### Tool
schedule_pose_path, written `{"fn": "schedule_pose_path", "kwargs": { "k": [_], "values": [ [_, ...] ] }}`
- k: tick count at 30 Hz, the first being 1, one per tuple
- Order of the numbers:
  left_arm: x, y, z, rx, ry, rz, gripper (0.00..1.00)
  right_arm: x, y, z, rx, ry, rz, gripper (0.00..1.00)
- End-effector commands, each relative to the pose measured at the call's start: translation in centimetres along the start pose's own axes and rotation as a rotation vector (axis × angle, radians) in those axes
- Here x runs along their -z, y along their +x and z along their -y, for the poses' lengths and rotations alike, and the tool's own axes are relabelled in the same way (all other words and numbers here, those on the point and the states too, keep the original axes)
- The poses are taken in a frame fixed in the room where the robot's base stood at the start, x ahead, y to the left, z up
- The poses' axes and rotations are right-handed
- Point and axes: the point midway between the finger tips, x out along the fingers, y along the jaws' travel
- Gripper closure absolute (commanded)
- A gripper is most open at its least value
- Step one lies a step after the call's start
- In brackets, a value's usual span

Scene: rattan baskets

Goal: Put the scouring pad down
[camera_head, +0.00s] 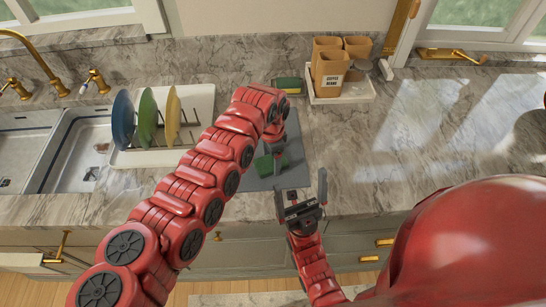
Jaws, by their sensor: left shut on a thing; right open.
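The green scouring pad (264,166) is over the grey mat (294,178) on the counter. My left gripper (274,157) points down and is shut on the pad. The fingers and wrist hide part of the pad, and I cannot tell whether it touches the mat. My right gripper (302,196) is open and empty, at the mat's front edge near the counter's front.
A white dish rack (150,158) with several upright plates stands left of the mat, beside the sink (84,150). A yellow and green sponge (290,85) lies behind the mat. A tray (342,98) with brown containers (329,70) is at the back. The right counter is clear.

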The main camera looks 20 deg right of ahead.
Motion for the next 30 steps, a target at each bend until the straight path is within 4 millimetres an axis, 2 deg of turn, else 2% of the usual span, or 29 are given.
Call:
{"fn": "schedule_pose_path", "kwargs": {
  "k": [6,7,9,10,19,20,23,30],
  "values": [
    [0.0,0.5,0.0,0.000,-0.001,0.001,0.80,-0.1,-0.5,0.0,0.000,0.000,0.000,0.00],
    [0.0,0.3,0.0,0.000,-0.001,0.001,0.16,-0.1,-0.3,0.0,0.000,0.000,0.000,0.00],
    [0.0,0.2,0.0,0.000,-0.001,0.001,0.03,-0.1,-0.3,0.0,0.000,0.000,0.000,0.00],
    [0.0,0.2,0.0,0.000,-0.001,0.001,0.00,-0.1,-0.3,0.0,0.000,0.000,0.000,0.00],
    [0.0,-0.3,0.1,0.000,-0.002,0.000,0.00,0.0,0.2,0.0,0.000,0.000,0.000,0.00],
    [0.0,-0.3,0.1,0.002,-0.002,-0.001,0.00,-0.1,-0.3,0.0,0.000,0.000,0.000,0.00],
    [-0.1,-1.6,0.2,0.003,-0.004,-0.001,0.00,-0.2,-1.2,0.1,0.000,0.000,0.000,0.00],
    [0.0,-7.2,0.2,0.008,-0.002,-0.003,0.00,-0.7,-3.9,0.2,0.000,0.000,0.000,0.00]
  ]
}}
